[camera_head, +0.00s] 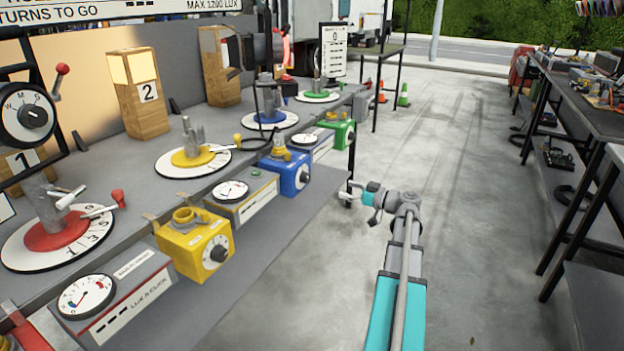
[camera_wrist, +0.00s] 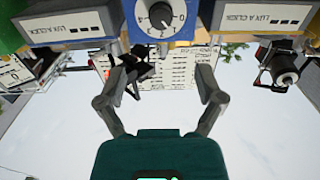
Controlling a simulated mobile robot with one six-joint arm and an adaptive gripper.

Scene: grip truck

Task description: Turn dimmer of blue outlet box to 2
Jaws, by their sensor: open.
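The blue outlet box (camera_head: 289,176) sits on the front shelf of the bench, between two grey meter boxes. Its dark dimmer knob (camera_head: 304,177) faces the aisle. In the wrist view the blue box (camera_wrist: 127,10) is at the top centre, with its knob (camera_wrist: 160,16) on a white numbered dial. I cannot surely tell which number the knob points to. My gripper (camera_head: 349,191) is right of the blue box in the head view, apart from it. In the wrist view my gripper (camera_wrist: 160,78) has its fingers spread, with nothing between them, below the dial.
A yellow outlet box (camera_head: 190,247) and a green one (camera_head: 338,132) stand along the same shelf. Grey meter boxes (camera_head: 243,196) stand between them. Round numbered discs (camera_head: 160,165) lie behind. The concrete aisle (camera_head: 450,150) is clear; a dark workbench (camera_head: 590,110) stands at right.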

